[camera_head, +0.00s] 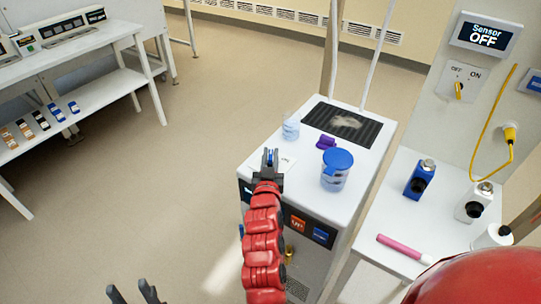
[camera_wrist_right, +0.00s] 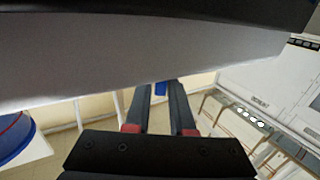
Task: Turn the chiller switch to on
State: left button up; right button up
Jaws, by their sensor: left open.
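No switch labelled as the chiller's can be read. A yellow rotary switch (camera_head: 459,91) sits on an OFF/ON plate on the wall panel, below a display (camera_head: 485,36) reading "Sensor OFF". My right gripper (camera_head: 270,158) is over the near left edge of the white cabinet (camera_head: 378,152). In the right wrist view its fingers (camera_wrist_right: 158,92) stand a little apart with a small blue patch (camera_wrist_right: 160,89) between their tips; whether they grip it is unclear. My left gripper (camera_head: 136,290) is open and empty, low over the floor at the bottom left.
On the cabinet are a blue-lidded jar (camera_head: 336,172), a clear beaker (camera_head: 291,129), a purple item (camera_head: 326,142) and a dark ribbed plate (camera_head: 342,123). Its front has orange (camera_head: 298,222) and blue (camera_head: 320,234) panels. A side table (camera_head: 400,215) holds bottles and a pink marker (camera_head: 403,247). Floor is free on the left.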

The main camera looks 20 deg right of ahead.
grip_shut()
jog(key=shift+f+b, duration=0.15)
jog(key=shift+b, duration=0.15)
jog(key=h+b, duration=0.1)
jog(key=b, duration=0.4)
jog(key=f+m+g+h+b, duration=0.1)
jog(key=b, duration=0.5)
jog(key=shift+a+m, duration=0.15)
jog(key=shift+m, duration=0.15)
jog(key=m+g+h+b, duration=0.1)
jog(key=h+b, duration=0.1)
jog(key=b, duration=0.3)
jog(key=m+g+h+b, duration=0.1)
jog(key=m+h+b, duration=0.1)
jog(key=b, duration=0.3)
jog(key=shift+r+g, duration=0.35)
jog(key=shift+g, duration=0.05)
jog(key=shift+r+m+g+h+b, duration=0.2)
jog(key=shift+m+g+h+b, duration=0.6)
jog(key=shift+b, duration=0.45)
